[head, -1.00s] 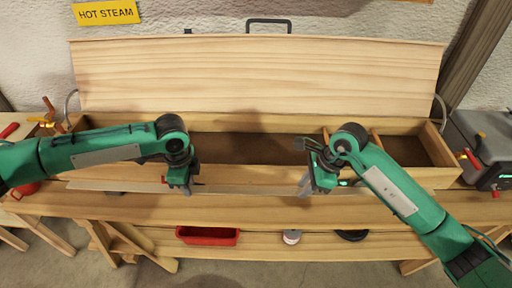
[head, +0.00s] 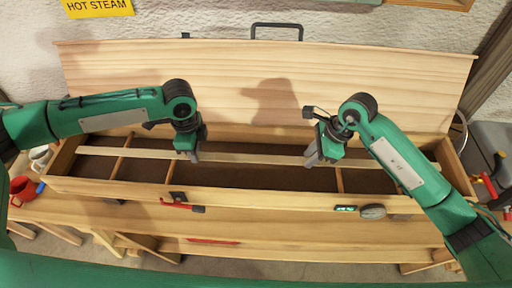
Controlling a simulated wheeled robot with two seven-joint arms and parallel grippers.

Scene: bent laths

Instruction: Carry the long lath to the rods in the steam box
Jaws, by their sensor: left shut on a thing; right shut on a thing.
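The long lath (head: 250,158) is a thin pale strip running left to right over the open steam box (head: 265,197). My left gripper (head: 194,157) is shut on it left of its middle. My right gripper (head: 312,163) is shut on it right of its middle. The lath looks nearly level and lies within the outline of the box. Pale cross rods show inside the box, one at the left (head: 122,156) and one right of my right gripper (head: 339,180). I cannot tell whether the lath touches the rods or hangs just above them.
The raised wooden lid (head: 230,85) with a dark handle stands behind the box. A red-handled latch (head: 180,205) and a round grey dial (head: 373,211) are on the front wall. A grey machine (head: 490,145) stands at the right.

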